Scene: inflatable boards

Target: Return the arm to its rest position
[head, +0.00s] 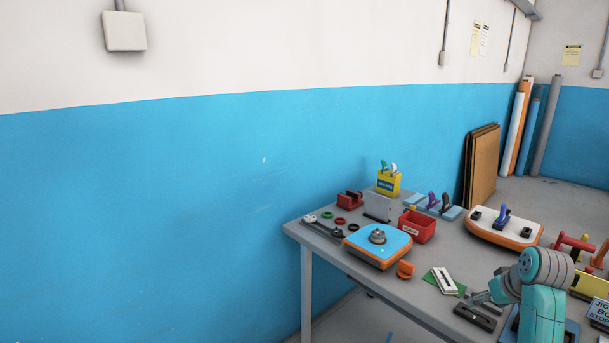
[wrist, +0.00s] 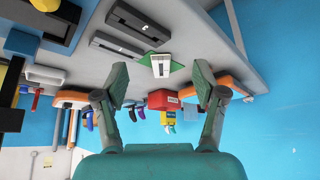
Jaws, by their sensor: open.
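My arm (head: 543,310) is teal and stands bent at the lower right of the head view, over the near right part of the grey table (head: 345,262).
Near my gripper are a dark flat block (head: 475,317) and the green sheet (head: 436,283). A blue-orange board (head: 362,245), a red bin (head: 417,227) and a white-orange board (head: 485,233) stand farther back. A blue wall (head: 150,200) runs behind; open floor (head: 570,195) lies beyond the table.

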